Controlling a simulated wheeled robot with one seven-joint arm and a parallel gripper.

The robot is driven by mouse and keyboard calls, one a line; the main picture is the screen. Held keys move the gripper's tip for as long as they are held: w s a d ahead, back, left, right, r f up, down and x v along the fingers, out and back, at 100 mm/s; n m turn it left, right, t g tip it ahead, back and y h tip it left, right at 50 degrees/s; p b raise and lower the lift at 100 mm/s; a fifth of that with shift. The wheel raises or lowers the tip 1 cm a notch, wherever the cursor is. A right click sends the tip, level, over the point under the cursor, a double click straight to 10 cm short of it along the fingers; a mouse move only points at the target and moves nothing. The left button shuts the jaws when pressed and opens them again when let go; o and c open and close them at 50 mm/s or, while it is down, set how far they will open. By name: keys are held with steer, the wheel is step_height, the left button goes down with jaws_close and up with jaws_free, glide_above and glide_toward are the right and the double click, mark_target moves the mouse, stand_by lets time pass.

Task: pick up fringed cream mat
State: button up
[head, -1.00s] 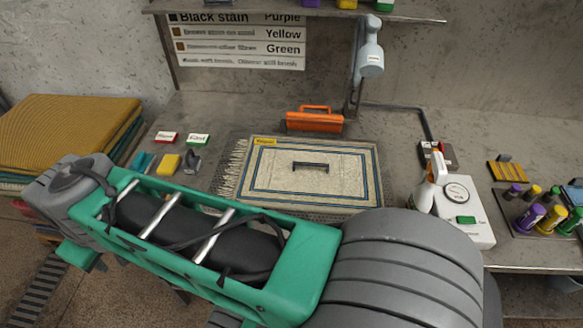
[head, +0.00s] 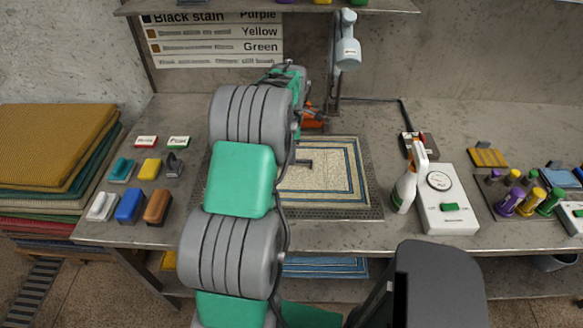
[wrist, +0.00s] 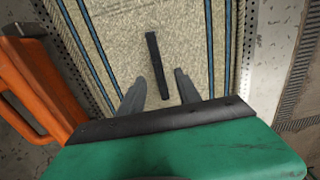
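The cream mat (head: 325,182) with dark blue border lines lies flat on the workbench. My arm hides its left side and fringe in the head view. A dark bar-shaped handle (head: 304,162) sits on the mat's middle. In the wrist view the mat (wrist: 200,50) fills the centre, with the dark handle (wrist: 153,60) running lengthwise. My gripper (wrist: 160,76) is open above the mat, its two fingers apart on either side of the handle's near end. Whether they touch anything cannot be told. In the head view my arm hides the gripper.
An orange tool (wrist: 32,75) stands close left of my gripper in the wrist view. Right of the mat are a spray bottle (head: 408,180) and a white box with a dial (head: 447,205). Brushes and sponges (head: 130,205) lie left.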

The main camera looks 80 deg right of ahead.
step_height(320, 180, down, 4)
steer(key=shift+f+p, duration=0.1)
steer(key=shift+p, duration=0.55)
jaws_close()
stand_by(0.8)
